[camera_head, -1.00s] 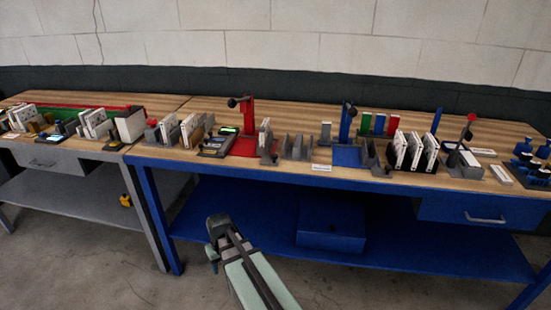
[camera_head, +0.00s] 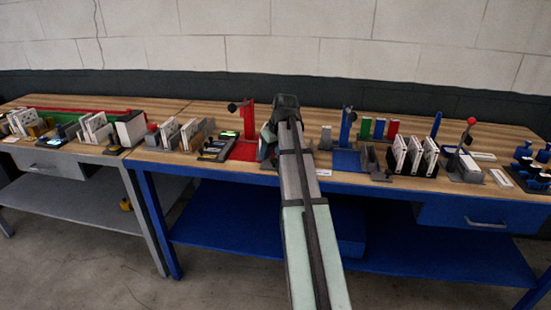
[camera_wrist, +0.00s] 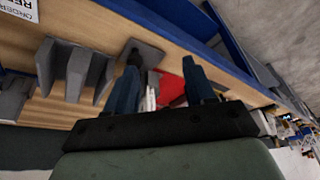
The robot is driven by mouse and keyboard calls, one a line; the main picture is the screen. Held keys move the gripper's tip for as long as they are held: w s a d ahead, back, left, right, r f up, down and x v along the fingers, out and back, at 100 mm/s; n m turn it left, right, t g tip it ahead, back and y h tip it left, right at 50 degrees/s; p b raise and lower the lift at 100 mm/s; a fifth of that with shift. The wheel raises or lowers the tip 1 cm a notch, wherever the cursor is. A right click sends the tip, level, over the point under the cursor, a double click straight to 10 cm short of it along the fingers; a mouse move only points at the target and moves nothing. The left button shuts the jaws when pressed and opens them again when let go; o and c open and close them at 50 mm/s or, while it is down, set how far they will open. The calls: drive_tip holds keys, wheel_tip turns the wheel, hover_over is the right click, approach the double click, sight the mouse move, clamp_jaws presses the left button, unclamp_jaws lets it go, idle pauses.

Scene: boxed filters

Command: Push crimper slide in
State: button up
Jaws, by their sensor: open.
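I cannot tell for certain which part is the crimper slide. A red lever press (camera_head: 249,118) with a black knob stands on the bench, and its red base (camera_head: 243,150) shows left of my arm. A blue press (camera_head: 347,126) stands right of my arm. My gripper (camera_wrist: 163,80) is open and empty in the wrist view, with two dark blue fingers. Between and beyond them show a red surface (camera_wrist: 172,88), a white piece and a dark grey bracket (camera_wrist: 140,55).
Grey slotted holders (camera_wrist: 75,68) stand left of my fingers in the wrist view. White boxed filters (camera_head: 412,155) stand in a rack at right. A grey lever tool with a red knob (camera_head: 471,121) is farther right. The bench's front edge is crowded, and several holders stand close together.

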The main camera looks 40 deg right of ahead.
approach(275, 160)
drive_tip(key=x, duration=0.8)
drive_tip(key=shift+w+f, duration=0.2)
idle(0.4)
drive_tip(key=shift+c, duration=0.2)
clamp_jaws()
idle(0.4)
